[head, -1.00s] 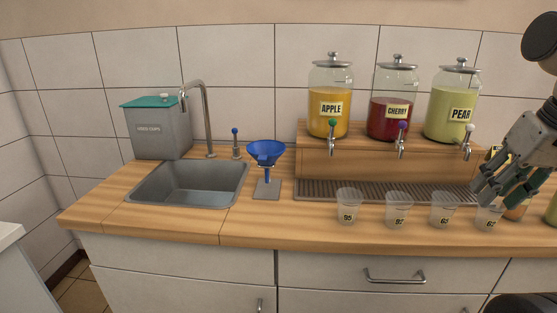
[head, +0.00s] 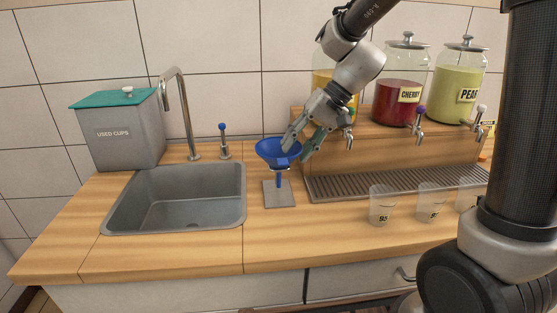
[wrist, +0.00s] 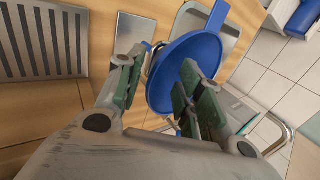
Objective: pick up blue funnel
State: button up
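The blue funnel (head: 270,150) sits upright on a small metal stand (head: 279,196) on the wooden counter, between the sink and the drip tray. My gripper (head: 299,148) is open at the funnel's right rim. In the wrist view the funnel's wide bowl (wrist: 163,92) fills the middle. There, my open gripper (wrist: 160,66) has one finger outside the rim and the other over the bowl. I cannot tell whether either finger touches it. The funnel's spout is mostly hidden in the wrist view.
The sink (head: 180,198) with its tap (head: 186,110) lies left of the funnel, beside the used cups bin (head: 122,132). A soap-like pump (head: 223,143) stands behind. Juice dispensers (head: 403,85) stand at right above the drip tray (head: 395,184). Clear cups (head: 382,205) stand in front.

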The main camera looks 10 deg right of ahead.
jog(key=x, duration=0.2)
jog(key=shift+a+f, duration=0.2)
jog(key=shift+f, duration=0.15)
grip_shut()
